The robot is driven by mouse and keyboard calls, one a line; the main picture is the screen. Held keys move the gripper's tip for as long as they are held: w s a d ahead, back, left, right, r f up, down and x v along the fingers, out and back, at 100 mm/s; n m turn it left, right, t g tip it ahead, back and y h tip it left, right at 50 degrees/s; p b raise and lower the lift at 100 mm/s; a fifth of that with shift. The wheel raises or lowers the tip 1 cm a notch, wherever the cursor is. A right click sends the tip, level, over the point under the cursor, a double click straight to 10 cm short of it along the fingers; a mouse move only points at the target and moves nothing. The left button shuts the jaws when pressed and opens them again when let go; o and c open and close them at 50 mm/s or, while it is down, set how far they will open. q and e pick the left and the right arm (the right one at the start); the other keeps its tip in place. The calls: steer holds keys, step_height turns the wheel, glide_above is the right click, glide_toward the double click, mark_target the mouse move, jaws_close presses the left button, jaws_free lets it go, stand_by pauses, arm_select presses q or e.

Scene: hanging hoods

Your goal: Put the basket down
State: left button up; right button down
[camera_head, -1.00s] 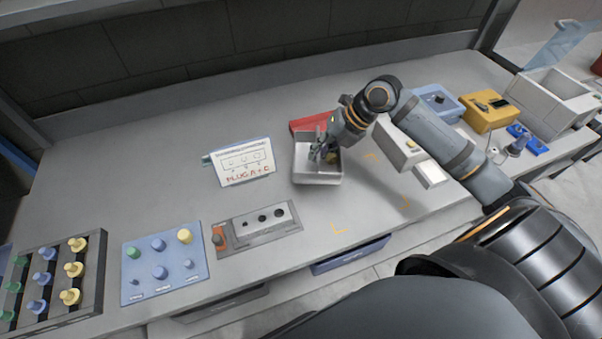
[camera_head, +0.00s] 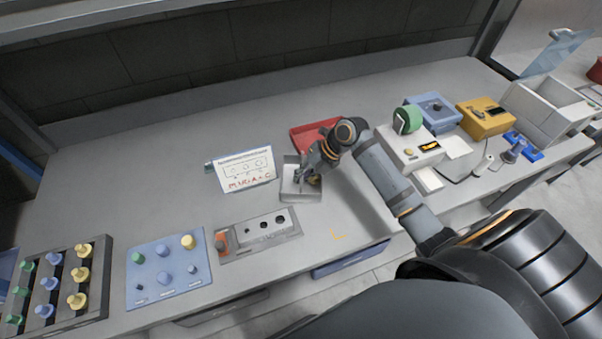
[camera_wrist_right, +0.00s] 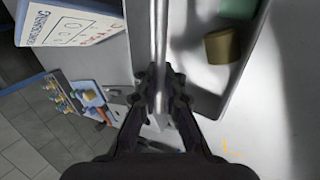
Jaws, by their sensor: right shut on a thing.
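The basket (camera_head: 298,195) is a small, light grey open box near the middle of the bench. My right gripper (camera_head: 310,177) is over it, shut on its thin upright part. In the right wrist view, the gripper (camera_wrist_right: 158,85) closes around this pale bar or edge, with the basket's wall (camera_wrist_right: 243,72) to the right. A brownish-yellow cylinder (camera_wrist_right: 219,46) and a green piece (camera_wrist_right: 236,8) lie inside. The basket is low over the bench; I cannot tell whether its base touches. My left gripper is out of view.
A standing sign (camera_head: 244,171) is close at the basket's left. A red tray (camera_head: 312,134) lies behind. A grey block with holes (camera_head: 262,229) is in front, and a blue plug board (camera_head: 165,270) is front left. A white device (camera_head: 408,146) stands at right. The bench behind the sign is clear.

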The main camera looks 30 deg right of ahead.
steer(key=shift+f, duration=0.1)
steer(key=c, duration=1.5)
jaws_free()
steer(key=shift+o, duration=0.2)
steer(key=b+v, duration=0.1)
steer(key=v, duration=1.1)
steer(key=shift+b, duration=0.35)
